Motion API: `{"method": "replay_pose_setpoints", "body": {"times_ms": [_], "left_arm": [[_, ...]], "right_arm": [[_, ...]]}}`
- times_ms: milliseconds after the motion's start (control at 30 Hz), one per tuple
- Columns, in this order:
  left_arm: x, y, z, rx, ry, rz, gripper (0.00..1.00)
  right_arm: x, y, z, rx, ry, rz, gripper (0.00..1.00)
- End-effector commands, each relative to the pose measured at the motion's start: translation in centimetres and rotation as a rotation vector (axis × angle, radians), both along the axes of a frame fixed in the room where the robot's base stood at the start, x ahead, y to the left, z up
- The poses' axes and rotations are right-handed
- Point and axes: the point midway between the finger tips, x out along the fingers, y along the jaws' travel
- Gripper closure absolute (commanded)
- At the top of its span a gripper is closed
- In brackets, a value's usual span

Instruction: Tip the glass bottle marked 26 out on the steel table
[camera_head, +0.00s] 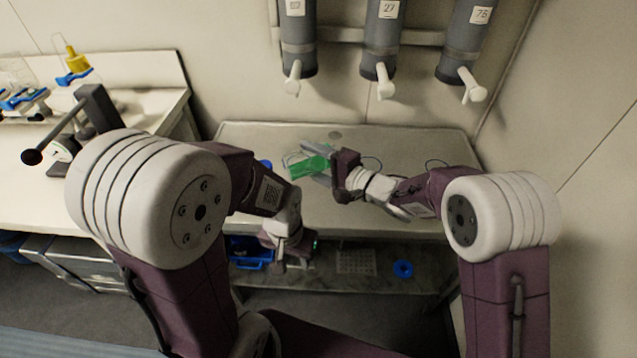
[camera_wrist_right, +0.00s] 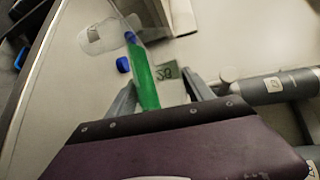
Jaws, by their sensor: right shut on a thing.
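A clear glass bottle with bright green liquid (camera_head: 308,166) is held tilted over the steel table (camera_head: 420,160). My right gripper (camera_head: 335,172) is shut on it. In the right wrist view the bottle (camera_wrist_right: 144,78) lies between the fingers of my right gripper (camera_wrist_right: 165,95). A pale label with dark characters (camera_wrist_right: 168,71) shows turned, and I cannot read it surely. A blue cap (camera_wrist_right: 123,64) is apart from the bottle; it shows as a small blue patch in the head view (camera_head: 266,165). My left gripper (camera_head: 292,262) hangs lower, at the table's front edge; its finger opening is unclear.
Three grey wall cylinders with white taps (camera_head: 382,45) hang above the table's back. A lower shelf holds a blue box (camera_head: 250,254), a rack (camera_head: 356,262) and a blue ring (camera_head: 402,268). A white bench with glassware (camera_head: 72,60) stands left. The table's right part looks mostly clear.

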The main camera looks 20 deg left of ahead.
Motion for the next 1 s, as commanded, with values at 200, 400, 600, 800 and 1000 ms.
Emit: {"method": "replay_pose_setpoints", "body": {"times_ms": [200, 400, 600, 800, 1000], "left_arm": [[0.0, 0.0, -1.7, 0.000, 0.000, 0.000, 0.64], [0.0, 0.0, -2.2, 0.000, 0.000, 0.000, 0.64], [0.0, 0.0, -2.1, 0.000, 0.000, 0.000, 0.64], [0.0, 0.0, -2.1, 0.000, 0.000, 0.000, 0.64], [0.0, 0.0, -2.4, 0.000, 0.000, 0.000, 0.64]], "right_arm": [[0.1, -0.1, 0.2, 0.036, 0.029, 0.000, 1.00], [0.1, -0.1, 0.5, 0.056, 0.053, 0.000, 1.00], [0.1, -0.1, 0.7, 0.057, 0.055, 0.000, 1.00], [0.1, -0.1, 0.6, 0.057, 0.055, 0.000, 1.00], [0.1, -0.1, 0.5, 0.061, 0.057, 0.000, 1.00]]}}
